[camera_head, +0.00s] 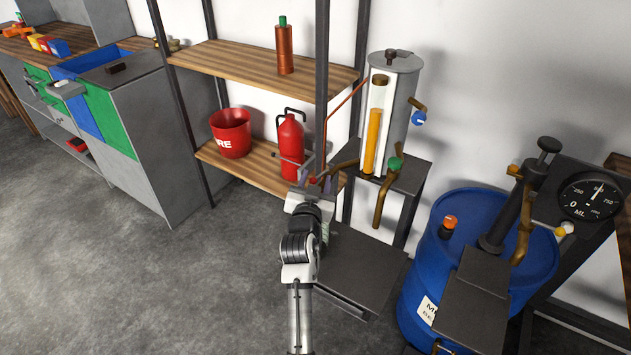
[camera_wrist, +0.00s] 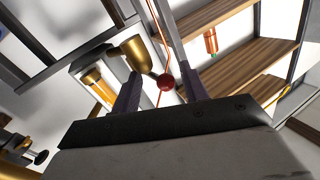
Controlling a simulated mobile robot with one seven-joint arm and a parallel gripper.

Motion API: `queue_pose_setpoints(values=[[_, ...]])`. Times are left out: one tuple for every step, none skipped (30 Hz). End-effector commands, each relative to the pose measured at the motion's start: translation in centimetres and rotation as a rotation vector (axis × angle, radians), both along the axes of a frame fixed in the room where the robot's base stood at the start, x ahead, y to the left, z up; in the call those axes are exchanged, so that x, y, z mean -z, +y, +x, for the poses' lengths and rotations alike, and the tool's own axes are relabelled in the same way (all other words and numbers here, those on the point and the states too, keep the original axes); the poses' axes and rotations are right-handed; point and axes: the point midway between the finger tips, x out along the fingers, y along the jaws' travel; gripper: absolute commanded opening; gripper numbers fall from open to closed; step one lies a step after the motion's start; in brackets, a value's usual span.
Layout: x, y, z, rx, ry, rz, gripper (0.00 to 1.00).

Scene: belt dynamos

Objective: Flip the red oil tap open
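The red oil tap shows as a small red ball (camera_wrist: 165,83) in the wrist view, beside a brass spout (camera_wrist: 134,53) and a thin copper pipe. In the head view its red knob (camera_head: 313,181) is mostly hidden by my gripper (camera_head: 309,172), at the end of a brass pipe (camera_head: 341,168) from the grey oil tank (camera_head: 401,90). My gripper, also in the wrist view (camera_wrist: 159,72), is open, with one dark finger on each side of the red ball. Both fingers look apart from it. I cannot tell how deep the ball sits between them.
The tank has an amber sight glass (camera_head: 373,128), a green-knobbed tap (camera_head: 395,163) and a blue knob (camera_head: 418,118). A red extinguisher (camera_head: 291,145) and red bucket (camera_head: 231,133) stand on the shelf left of my gripper. A blue drum (camera_head: 420,260) stands right. The floor at left is clear.

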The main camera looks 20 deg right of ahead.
Motion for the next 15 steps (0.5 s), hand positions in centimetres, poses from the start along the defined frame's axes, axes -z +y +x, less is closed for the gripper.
queue_pose_setpoints(values=[[0.0,0.0,-0.01,0.0,0.0,0.0,0.37],[0.0,0.0,-0.01,0.0,0.0,0.0,0.33],[0.01,0.01,-0.02,0.0,0.0,0.0,0.28],[0.01,0.02,-0.01,0.0,0.0,0.0,0.24],[0.0,0.02,-0.01,0.0,0.0,0.0,0.2],[0.01,0.02,-0.01,0.0,0.0,0.0,0.15],[0.01,0.02,-0.01,0.0,0.0,0.0,0.11],[0.0,0.03,-0.01,0.0,0.0,0.0,0.07],[-0.01,0.04,0.0,0.0,0.0,0.0,0.07],[-0.02,0.04,0.0,-0.001,0.0,0.0,0.06],[-0.02,0.05,0.01,-0.001,0.0,0.0,0.06],[-0.03,0.06,0.02,-0.001,0.0,0.0,0.06],[-0.04,0.08,0.03,-0.002,-0.001,-0.001,0.06],[-0.05,0.09,0.04,-0.002,-0.001,-0.001,0.06],[-0.06,0.1,0.05,-0.003,-0.001,-0.001,0.06]])
